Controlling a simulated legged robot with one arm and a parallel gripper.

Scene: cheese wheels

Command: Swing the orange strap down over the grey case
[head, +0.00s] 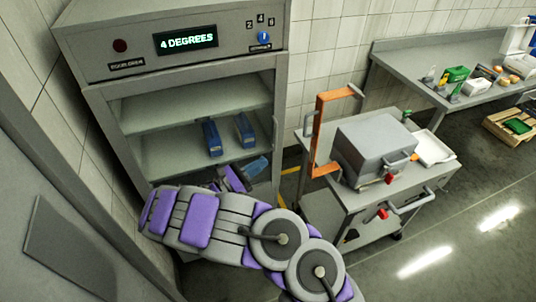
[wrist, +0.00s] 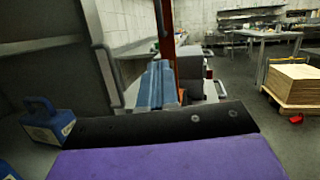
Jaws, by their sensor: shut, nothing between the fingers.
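The grey case (head: 372,150) sits on top of a grey cart, with a handle and a red catch on its front. In the wrist view the strap (wrist: 166,42) rises just beyond my fingers. My gripper (head: 258,166) is at the cabinet's right front, left of the cart and apart from the strap. Its blue fingers (wrist: 157,84) are together and empty. They hide part of the case in the wrist view.
The open cabinet (head: 100,130) holds blue handled blocks (head: 211,138) on a shelf; its right side stands close to my gripper. A white tray (head: 434,148) lies right of the case. The cart (head: 352,200) has projecting handles. Open floor lies to the right.

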